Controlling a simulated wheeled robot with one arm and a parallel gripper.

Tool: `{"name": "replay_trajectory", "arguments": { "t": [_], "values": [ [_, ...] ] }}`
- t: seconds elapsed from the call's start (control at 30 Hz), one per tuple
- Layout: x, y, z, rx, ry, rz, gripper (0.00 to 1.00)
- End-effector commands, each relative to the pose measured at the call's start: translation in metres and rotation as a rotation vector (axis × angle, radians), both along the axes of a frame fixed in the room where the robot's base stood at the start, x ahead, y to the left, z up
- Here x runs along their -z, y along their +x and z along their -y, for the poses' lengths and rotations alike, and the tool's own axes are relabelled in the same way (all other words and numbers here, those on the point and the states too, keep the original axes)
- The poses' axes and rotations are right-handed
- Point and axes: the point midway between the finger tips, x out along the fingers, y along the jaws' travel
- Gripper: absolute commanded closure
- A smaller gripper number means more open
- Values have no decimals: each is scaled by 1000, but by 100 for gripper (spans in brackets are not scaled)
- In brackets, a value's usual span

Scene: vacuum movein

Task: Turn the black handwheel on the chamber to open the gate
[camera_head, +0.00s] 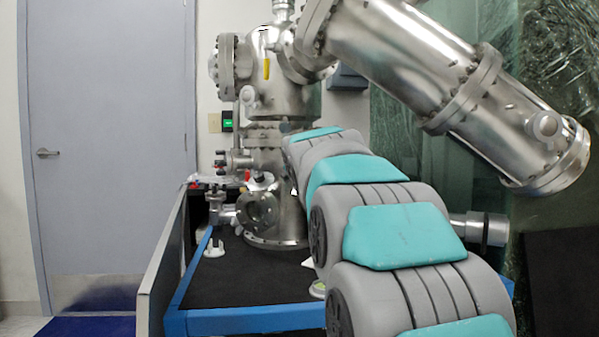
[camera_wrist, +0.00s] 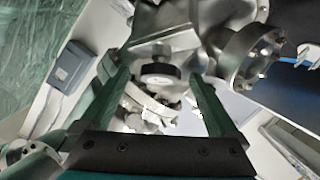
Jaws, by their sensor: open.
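A black round knob, which looks like the handwheel (camera_wrist: 158,70), shows in the wrist view on the metal chamber (camera_wrist: 215,20). My gripper (camera_wrist: 159,76) is open, with its two dark green fingers apart. The handwheel shows between the fingertips with a gap on each side; I cannot tell how far beyond them it lies. In the head view the steel chamber (camera_head: 282,90) stands on a blue-framed cart. My arm reaches toward the chamber there and hides the gripper. I cannot make out the handwheel in that view.
A long steel tube (camera_head: 400,55) slants down to the right above my arm. The blue-framed cart (camera_head: 255,320) has a dark top with bare room at its front left. A grey panel (camera_head: 165,265) stands along its left side. A flanged port (camera_wrist: 252,57) is right of the fingers.

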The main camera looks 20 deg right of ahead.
Motion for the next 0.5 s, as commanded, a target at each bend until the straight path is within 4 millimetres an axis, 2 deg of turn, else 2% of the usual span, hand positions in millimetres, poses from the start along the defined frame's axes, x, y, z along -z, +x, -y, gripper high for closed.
{"name": "replay_trajectory", "arguments": {
  "t": [0.23,0.5],
  "values": [
    [-7,-31,-12,-1,-1,0,4],
    [-8,-39,-15,0,1,-1,4]
  ]
}}
